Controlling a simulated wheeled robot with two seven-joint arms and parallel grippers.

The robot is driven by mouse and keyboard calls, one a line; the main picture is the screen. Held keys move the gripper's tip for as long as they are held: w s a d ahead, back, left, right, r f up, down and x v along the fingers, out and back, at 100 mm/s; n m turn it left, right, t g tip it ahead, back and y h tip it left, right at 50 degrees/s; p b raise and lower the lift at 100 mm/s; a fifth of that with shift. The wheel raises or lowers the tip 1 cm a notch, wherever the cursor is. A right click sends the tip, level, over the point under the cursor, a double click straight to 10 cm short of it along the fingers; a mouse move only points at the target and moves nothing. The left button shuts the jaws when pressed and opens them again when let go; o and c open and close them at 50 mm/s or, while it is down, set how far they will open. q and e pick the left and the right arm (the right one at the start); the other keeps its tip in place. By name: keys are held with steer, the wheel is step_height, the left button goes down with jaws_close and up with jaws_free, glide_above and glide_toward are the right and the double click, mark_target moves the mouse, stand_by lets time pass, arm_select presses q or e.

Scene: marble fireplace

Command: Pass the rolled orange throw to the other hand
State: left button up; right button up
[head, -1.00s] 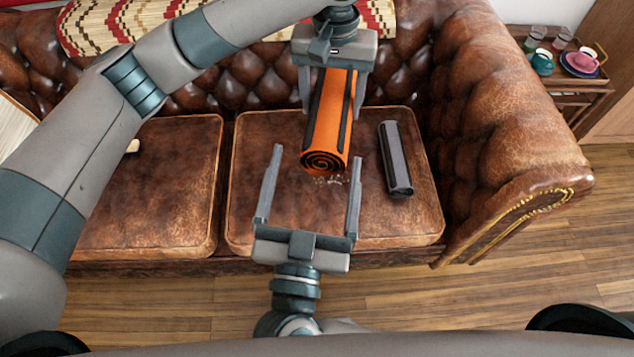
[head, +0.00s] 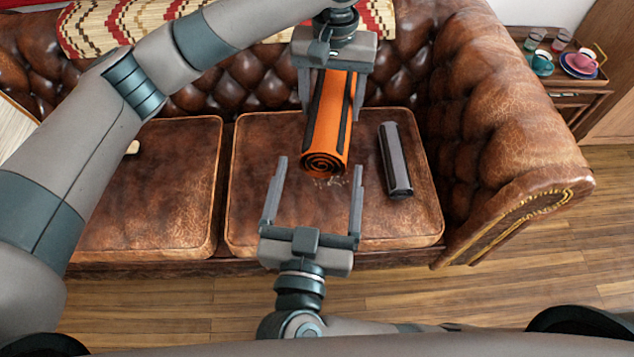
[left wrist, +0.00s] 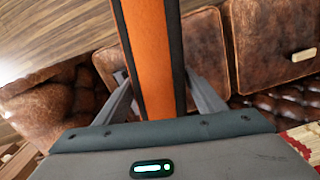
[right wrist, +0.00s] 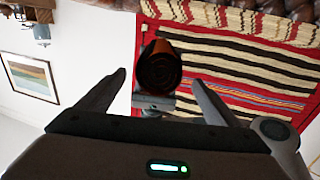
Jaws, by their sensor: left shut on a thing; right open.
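The rolled orange throw (head: 328,125) has dark edge bands and a spiral end facing me. My left gripper (head: 331,108) is shut on its far part and holds it above the right seat cushion. The throw also runs between the left fingers in the left wrist view (left wrist: 150,60). My right gripper (head: 320,163) is open and empty, its fingers pointing toward the spiral end from the near side. In the right wrist view the dark spiral end of the throw (right wrist: 160,68) shows between and beyond the open fingertips (right wrist: 158,78); they look apart from it.
The sofa arm (head: 505,150) rises at right. A side table with cups (head: 580,65) stands beyond it. A patterned blanket (head: 120,25) covers part of the backrest.

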mark_target(331, 106)
steer(key=w, duration=0.3)
steer(key=w+d, duration=0.1)
steer(key=w, duration=0.2)
steer(key=w+d, duration=0.1)
steer(key=w, duration=0.3)
steer(key=shift+c, duration=0.6)
steer(key=c, duration=1.1)
arm_select(q)
steer(key=o, duration=1.3)
arm_select(e)
steer(key=shift+c, duration=0.4)
arm_select(q)
step_height(331, 106, up, 12)
steer(key=shift+w, duration=0.1)
